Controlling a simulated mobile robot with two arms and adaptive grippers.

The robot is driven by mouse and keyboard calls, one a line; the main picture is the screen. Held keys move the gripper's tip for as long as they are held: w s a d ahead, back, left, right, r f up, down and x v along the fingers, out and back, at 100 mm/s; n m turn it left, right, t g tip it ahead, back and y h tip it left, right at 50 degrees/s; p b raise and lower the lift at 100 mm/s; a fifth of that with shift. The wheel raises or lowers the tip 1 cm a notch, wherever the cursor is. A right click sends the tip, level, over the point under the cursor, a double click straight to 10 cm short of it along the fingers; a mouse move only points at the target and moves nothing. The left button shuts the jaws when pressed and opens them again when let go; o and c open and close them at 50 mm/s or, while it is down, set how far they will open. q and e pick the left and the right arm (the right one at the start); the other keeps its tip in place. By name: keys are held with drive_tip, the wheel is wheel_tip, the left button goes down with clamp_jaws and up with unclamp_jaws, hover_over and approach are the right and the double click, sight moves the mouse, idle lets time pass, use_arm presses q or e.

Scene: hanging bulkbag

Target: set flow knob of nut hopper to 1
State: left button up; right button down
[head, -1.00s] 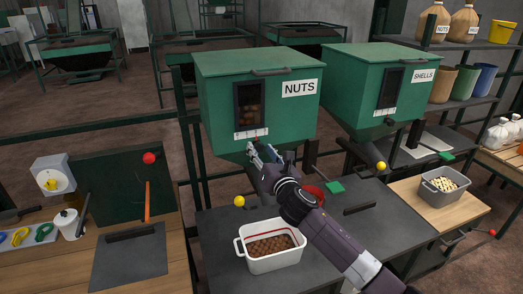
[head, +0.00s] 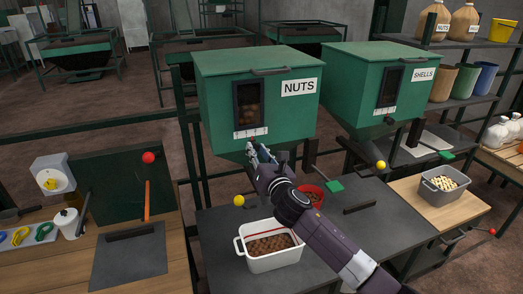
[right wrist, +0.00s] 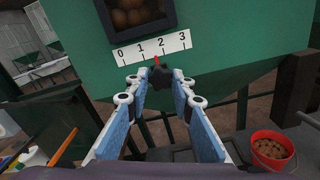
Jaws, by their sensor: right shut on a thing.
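The green nut hopper (head: 262,100) carries a NUTS label. Its black flow knob (right wrist: 160,79) sits below a white scale (right wrist: 151,49) marked 0 to 3. The knob's red pointer (right wrist: 156,60) stands between 1 and 2 in the right wrist view. My right gripper (head: 258,150) is at the hopper's lower front. In the right wrist view my right gripper (right wrist: 157,80) has its blue-padded fingers on both sides of the knob, shut on it. My arm hides the knob in the head view. My left gripper is out of view.
A red bucket (right wrist: 271,150) of nuts stands on the dark table beneath. A white bin (head: 272,262) of nuts is in front. The shells hopper (head: 380,85) stands to the right. A yellow ball (head: 239,201) is left of my arm.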

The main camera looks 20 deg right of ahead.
drive_tip(key=shift+a, duration=0.95)
drive_tip(key=c, duration=1.7)
unclamp_jaws()
drive_tip(key=shift+d, duration=0.1)
drive_tip(key=shift+o, duration=0.2)
drive_tip(key=shift+s, duration=0.1)
drive_tip(key=s, duration=1.2)
drive_tip(key=shift+d, duration=0.15)
drive_tip(key=shift+f, duration=0.1)
